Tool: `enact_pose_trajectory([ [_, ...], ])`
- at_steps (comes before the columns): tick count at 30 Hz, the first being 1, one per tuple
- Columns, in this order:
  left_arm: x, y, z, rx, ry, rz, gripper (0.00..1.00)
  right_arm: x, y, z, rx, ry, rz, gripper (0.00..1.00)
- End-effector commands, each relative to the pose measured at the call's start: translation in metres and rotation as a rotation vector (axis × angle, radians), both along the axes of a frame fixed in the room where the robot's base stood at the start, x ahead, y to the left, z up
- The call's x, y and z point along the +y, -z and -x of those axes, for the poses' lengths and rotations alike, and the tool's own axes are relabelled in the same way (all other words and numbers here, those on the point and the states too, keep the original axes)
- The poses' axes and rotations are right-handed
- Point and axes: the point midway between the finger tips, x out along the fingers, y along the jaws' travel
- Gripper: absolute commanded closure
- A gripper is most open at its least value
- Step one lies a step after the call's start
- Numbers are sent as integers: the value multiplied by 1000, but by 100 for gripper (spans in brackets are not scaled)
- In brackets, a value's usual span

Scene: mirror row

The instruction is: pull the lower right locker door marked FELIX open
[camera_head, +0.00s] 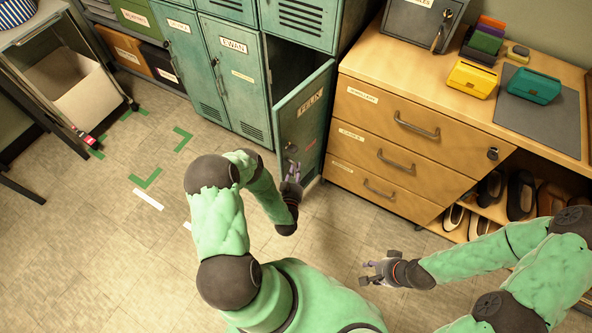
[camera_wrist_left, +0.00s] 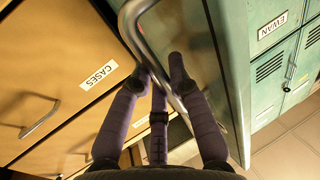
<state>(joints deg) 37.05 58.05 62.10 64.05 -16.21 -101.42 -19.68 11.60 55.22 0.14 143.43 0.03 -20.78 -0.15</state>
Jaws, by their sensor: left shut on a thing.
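The FELIX locker door (camera_head: 305,118) is the teal door at the lower right of the locker bank. It stands ajar, swung outward, with the dark locker inside (camera_head: 288,62) showing above and behind it. Its label is seen at a slant. My left gripper (camera_head: 291,174) is at the door's handle, low on the door's face. In the left wrist view its fingers (camera_wrist_left: 168,85) are shut around the curved metal handle (camera_wrist_left: 148,42), with the door's face (camera_wrist_left: 205,45) beside it. My right gripper (camera_head: 368,272) is empty over the floor, its fingers apart.
A wooden drawer cabinet (camera_head: 402,90) stands close to the right of the open door; its CASES drawer (camera_wrist_left: 65,90) fills the left of the wrist view. The closed EWAN door (camera_head: 237,80) is to the left. Shoes (camera_head: 520,195) sit on a low shelf. Floor (camera_head: 120,230) at left is clear.

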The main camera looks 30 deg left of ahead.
Motion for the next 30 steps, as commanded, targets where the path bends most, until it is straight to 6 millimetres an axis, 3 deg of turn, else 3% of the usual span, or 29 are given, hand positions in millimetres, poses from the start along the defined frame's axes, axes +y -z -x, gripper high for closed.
enact_pose_trajectory([
  [2,0,-1,-2,-2,2,-2,100,0,0,0,0,0,0,60],
  [3,0,-1,-2,-2,2,-2,73,0,0,0,0,0,0,60],
  [5,1,-1,-2,-2,1,-2,57,0,0,0,0,0,0,60],
  [19,-3,0,7,1,0,-1,57,0,0,0,0,0,0,60],
  [30,-27,1,68,3,-1,1,57,0,0,0,0,0,0,60],
])
